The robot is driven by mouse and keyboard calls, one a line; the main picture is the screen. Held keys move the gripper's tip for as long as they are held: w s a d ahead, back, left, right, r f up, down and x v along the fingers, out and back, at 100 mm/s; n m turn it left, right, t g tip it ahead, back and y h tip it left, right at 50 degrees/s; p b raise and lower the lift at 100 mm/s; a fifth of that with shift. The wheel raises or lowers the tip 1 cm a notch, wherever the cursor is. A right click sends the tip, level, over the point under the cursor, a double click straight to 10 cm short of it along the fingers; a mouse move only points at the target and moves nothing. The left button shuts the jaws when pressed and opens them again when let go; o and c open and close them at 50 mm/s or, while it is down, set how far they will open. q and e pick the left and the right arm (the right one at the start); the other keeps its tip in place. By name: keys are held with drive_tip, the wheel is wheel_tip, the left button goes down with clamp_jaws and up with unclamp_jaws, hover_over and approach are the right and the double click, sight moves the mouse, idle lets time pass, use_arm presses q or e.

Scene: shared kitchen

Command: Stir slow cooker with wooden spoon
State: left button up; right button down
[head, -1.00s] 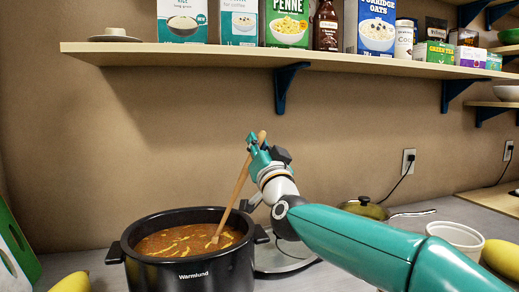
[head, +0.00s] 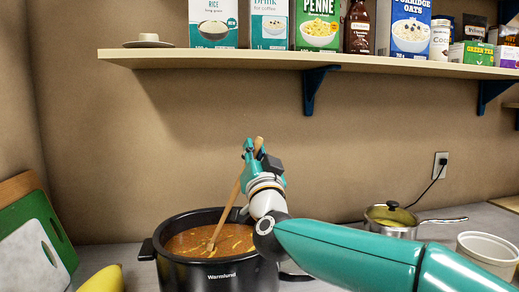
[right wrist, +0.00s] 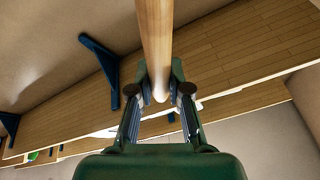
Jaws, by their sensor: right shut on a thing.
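The black slow cooker (head: 222,276) stands on the counter at the lower middle of the head view, its lid off. It holds an orange-brown stew (head: 236,240) with pale strips. The wooden spoon (head: 232,200) leans up to the right, its lower end in the stew towards the left of the pot. My right gripper (head: 254,150) is shut on the spoon's upper handle, above the cooker's right side. In the right wrist view the handle (right wrist: 156,40) sits between the two fingers (right wrist: 160,95). My left gripper is not in view.
A lidded pan (head: 393,222) and a cream tub (head: 487,250) stand to the right. Cutting boards (head: 32,240) and a banana (head: 103,280) are at the left. A shelf (head: 270,60) with boxes runs above the arm.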

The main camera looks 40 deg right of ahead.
drive_tip(key=s+d+b, duration=0.4)
drive_tip(key=d, duration=0.3)
idle(0.6)
idle(0.9)
drive_tip(key=shift+a, duration=0.1)
